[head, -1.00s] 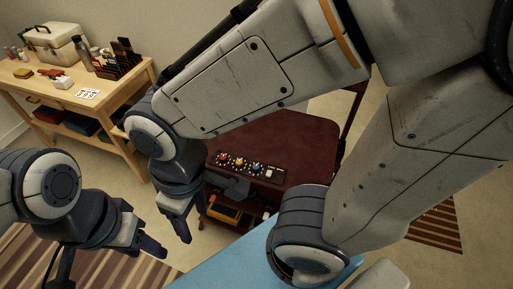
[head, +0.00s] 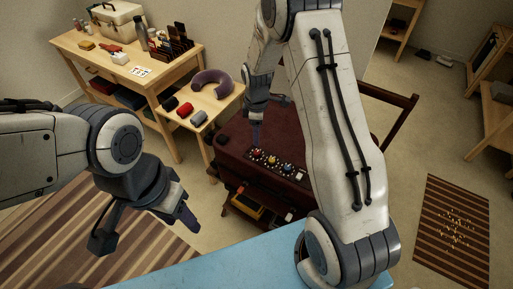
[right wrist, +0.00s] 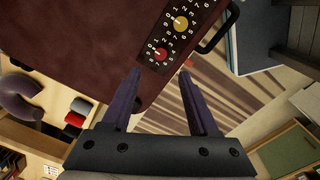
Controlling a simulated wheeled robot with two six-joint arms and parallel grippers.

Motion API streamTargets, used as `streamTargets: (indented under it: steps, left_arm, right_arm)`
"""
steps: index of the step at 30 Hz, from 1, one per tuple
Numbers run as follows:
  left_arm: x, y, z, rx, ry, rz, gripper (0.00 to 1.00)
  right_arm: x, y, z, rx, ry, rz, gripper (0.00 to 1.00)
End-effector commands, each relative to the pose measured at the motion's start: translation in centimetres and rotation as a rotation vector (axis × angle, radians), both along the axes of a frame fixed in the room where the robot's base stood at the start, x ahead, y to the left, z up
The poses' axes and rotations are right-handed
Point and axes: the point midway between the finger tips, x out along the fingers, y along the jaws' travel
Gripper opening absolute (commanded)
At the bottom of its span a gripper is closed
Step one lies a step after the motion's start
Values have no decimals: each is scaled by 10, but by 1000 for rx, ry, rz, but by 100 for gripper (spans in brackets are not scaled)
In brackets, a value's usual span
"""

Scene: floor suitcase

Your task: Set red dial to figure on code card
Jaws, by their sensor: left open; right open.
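The dark red suitcase (head: 235,140) has a black panel with a red dial (head: 258,154), a yellow dial (head: 272,160) and a blue dial (head: 287,167) in a row. The red dial (right wrist: 160,54) shows in the right wrist view with white figures around it; its setting is too small to read surely. My right gripper (right wrist: 160,75) is open and empty, its fingertips over the panel's end near the red dial. The code card (head: 139,72) lies on the wooden table, its figures unreadable. My left gripper (head: 146,228) is open and empty over the striped rug.
A wooden bench (head: 205,105) beside the suitcase holds a purple neck pillow (head: 212,82) and small rolled items. The table (head: 80,58) behind carries a case, bottles and a rack. A blue surface (head: 215,262) lies in front. A black handle (right wrist: 220,30) is near the panel.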

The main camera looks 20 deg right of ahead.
Motion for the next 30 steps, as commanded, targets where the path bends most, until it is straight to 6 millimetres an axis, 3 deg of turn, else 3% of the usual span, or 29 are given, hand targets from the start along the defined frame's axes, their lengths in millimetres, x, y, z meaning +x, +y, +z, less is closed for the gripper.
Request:
streamTargets:
  steps: [9,15,27,30]
  left_arm:
    - [0,0,8,0,0,0,50]
    - [0,0,11,0,0,0,50]
    - [0,0,12,0,0,0,50]
    - [0,0,12,0,0,0,50]
  right_arm:
    - [0,0,-59,1,6,-1,60]
    - [1,-1,-84,0,3,-2,60]
    - [2,-1,-92,1,1,-3,60]
    - [2,-1,-92,1,1,-3,22]
